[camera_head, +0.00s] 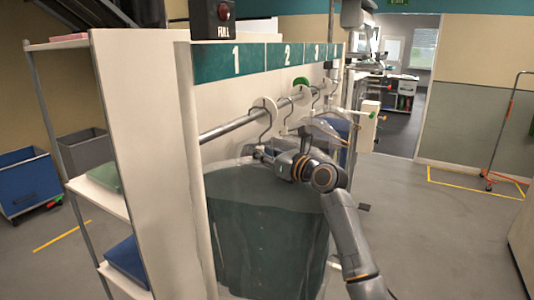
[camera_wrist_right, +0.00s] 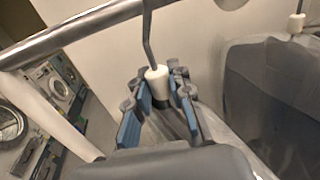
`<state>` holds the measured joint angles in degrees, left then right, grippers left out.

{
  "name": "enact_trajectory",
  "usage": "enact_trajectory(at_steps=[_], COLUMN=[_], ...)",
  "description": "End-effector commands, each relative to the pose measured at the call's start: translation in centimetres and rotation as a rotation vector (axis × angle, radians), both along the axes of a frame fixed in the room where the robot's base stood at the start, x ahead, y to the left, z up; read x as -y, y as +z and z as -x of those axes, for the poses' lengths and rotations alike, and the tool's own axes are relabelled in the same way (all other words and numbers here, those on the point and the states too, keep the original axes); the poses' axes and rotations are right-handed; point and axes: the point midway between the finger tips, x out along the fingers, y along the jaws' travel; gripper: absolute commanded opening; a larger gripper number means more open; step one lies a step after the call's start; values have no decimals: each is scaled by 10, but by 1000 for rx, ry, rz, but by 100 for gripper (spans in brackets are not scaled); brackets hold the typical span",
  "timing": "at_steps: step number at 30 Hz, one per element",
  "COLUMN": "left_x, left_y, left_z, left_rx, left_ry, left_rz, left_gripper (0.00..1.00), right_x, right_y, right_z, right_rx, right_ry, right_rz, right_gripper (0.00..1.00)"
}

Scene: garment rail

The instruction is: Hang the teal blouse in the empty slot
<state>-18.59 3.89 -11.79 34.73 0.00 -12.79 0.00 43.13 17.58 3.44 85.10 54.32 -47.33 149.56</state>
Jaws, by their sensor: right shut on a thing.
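The teal blouse (camera_head: 265,240), in a clear cover, hangs upright below my right gripper under slot sign 1 (camera_head: 236,60). My right gripper (camera_head: 259,153) is shut on the neck of its hanger. In the right wrist view, the jaws (camera_wrist_right: 160,98) close around the hanger neck, just below a white collar (camera_wrist_right: 157,73). The hanger hook (camera_head: 265,128) rises to the rail (camera_head: 232,127). My left gripper is not in view.
Another covered dark garment (camera_wrist_right: 275,100) hangs close beside it. A white end panel (camera_head: 135,140) and shelves stand at the left.

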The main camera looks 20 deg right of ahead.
Motion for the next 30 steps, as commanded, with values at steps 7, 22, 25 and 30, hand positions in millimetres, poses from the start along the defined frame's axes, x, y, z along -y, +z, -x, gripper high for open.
enact_trajectory(at_steps=[7,22,25,30], left_x=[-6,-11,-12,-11], left_y=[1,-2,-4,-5], left_z=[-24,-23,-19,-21], left_rx=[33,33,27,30], left_ry=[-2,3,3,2], left_rz=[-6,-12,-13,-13], left_gripper=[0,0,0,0], right_x=[-18,-47,-47,-47], right_y=[1,-9,-14,-21], right_z=[-14,-37,-37,-37], right_rx=[2,1,1,3], right_ry=[1,-1,0,0], right_rz=[0,-1,-2,-1], right_gripper=[0,0,0,0])
